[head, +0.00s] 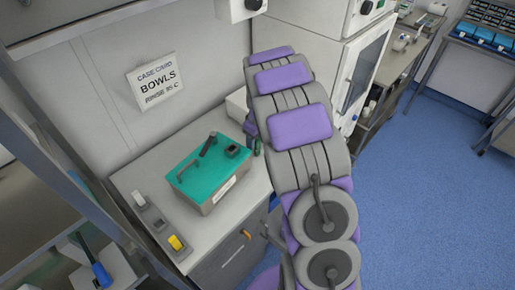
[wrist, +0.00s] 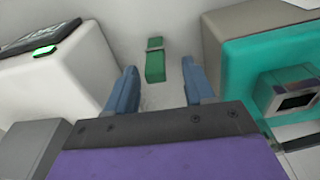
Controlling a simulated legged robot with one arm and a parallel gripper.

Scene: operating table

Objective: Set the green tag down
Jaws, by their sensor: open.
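The green tag (wrist: 155,66) shows in the wrist view as a small upright-looking green piece with a paler band near its top. It is against a pale surface, in the gap between a white box and a teal box. My gripper (wrist: 160,68) is open, with one blue finger on each side of the tag in the picture. Gaps show between the tag and both fingers, and nothing is visibly held. Whether the tag rests on the counter is hard to tell. In the head view my arm hides the gripper, and I cannot clearly make out the tag.
The teal-topped box (head: 205,182) stands on the counter (head: 135,178), left of my arm; its teal side is close on the right in the wrist view (wrist: 240,68). A white box (wrist: 72,88) is close on the left. A wall card (head: 157,80) reads BOWLS.

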